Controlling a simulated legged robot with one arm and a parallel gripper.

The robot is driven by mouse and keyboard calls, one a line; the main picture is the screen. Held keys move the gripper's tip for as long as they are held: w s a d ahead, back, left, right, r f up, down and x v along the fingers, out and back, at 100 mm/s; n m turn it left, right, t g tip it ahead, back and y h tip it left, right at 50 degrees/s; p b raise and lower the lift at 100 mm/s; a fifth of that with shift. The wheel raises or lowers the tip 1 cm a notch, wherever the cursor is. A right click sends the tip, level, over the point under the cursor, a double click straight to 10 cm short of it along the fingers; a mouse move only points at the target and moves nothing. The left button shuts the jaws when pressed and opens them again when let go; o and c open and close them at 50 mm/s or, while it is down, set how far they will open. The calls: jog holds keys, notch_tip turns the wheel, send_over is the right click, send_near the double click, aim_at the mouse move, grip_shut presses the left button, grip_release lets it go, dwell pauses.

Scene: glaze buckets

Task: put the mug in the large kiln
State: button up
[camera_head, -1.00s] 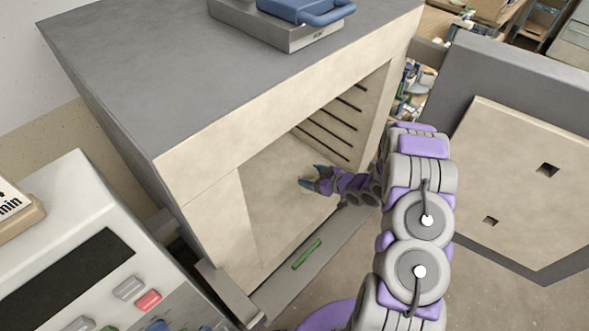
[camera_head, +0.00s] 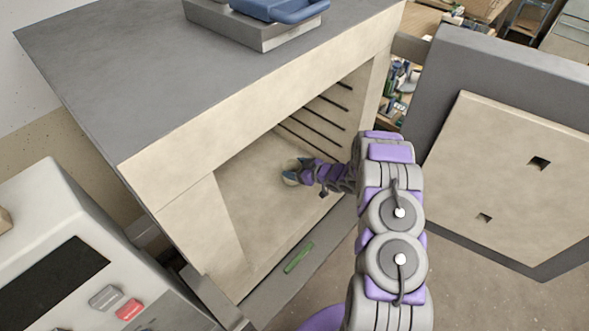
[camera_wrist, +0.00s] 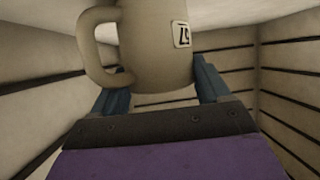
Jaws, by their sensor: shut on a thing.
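The mug (camera_wrist: 155,45) is beige with a handle on its left and a small white label marked in black. In the wrist view it sits between the two blue fingers of my gripper (camera_wrist: 160,88), which is shut on it. The large kiln (camera_head: 180,180) is a grey-topped box with a cream front and an open mouth. In the head view my gripper (camera_head: 291,172) is inside the kiln chamber, above its floor. The mug is small and mostly hidden there. I cannot tell whether its base touches the floor.
The kiln door (camera_head: 515,175) stands open on the right. Dark grooves line the chamber walls (camera_wrist: 285,85). A green strip (camera_head: 299,257) lies on the front sill. A control box (camera_head: 85,265) with buttons stands at the lower left. A blue-topped device (camera_head: 265,20) rests on the kiln.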

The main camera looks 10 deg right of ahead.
jog(key=o, duration=1.2)
jog(key=shift+c, duration=0.2)
jog(key=shift+o, duration=0.7)
jog(key=shift+a, duration=0.35)
jog(key=shift+o, duration=0.4)
jog(key=shift+a, duration=0.65)
jog(key=w+d+p+v, duration=0.1)
jog(key=p+v, duration=0.1)
jog(key=v, duration=1.1)
jog(key=w+d+r+m+g+h, duration=0.1)
jog(key=d+r+m+h, duration=0.1)
jog(key=d+r+h, duration=0.65)
jog(key=s+r+m+g+h, duration=0.3)
jog(key=s+r, duration=0.6)
jog(key=r, duration=0.3)
jog(key=s+a+r+m+g+y, duration=0.1)
jog(key=s+a, duration=0.4)
jog(key=s, duration=0.7)
jog(key=s+a+r+m+g+y, duration=0.1)
jog(key=s+a+r+g, duration=0.3)
jog(key=s, duration=0.8)
jog(key=s+a+r+m+g+y, duration=0.1)
jog(key=s+a+r, duration=0.3)
jog(key=s+a, duration=0.4)
jog(key=s+g, duration=0.1)
jog(key=s, duration=0.3)
jog(key=shift+s+a+r+g, duration=0.2)
jog(key=shift+s+r+g, duration=0.1)
jog(key=shift+s+g, duration=0.1)
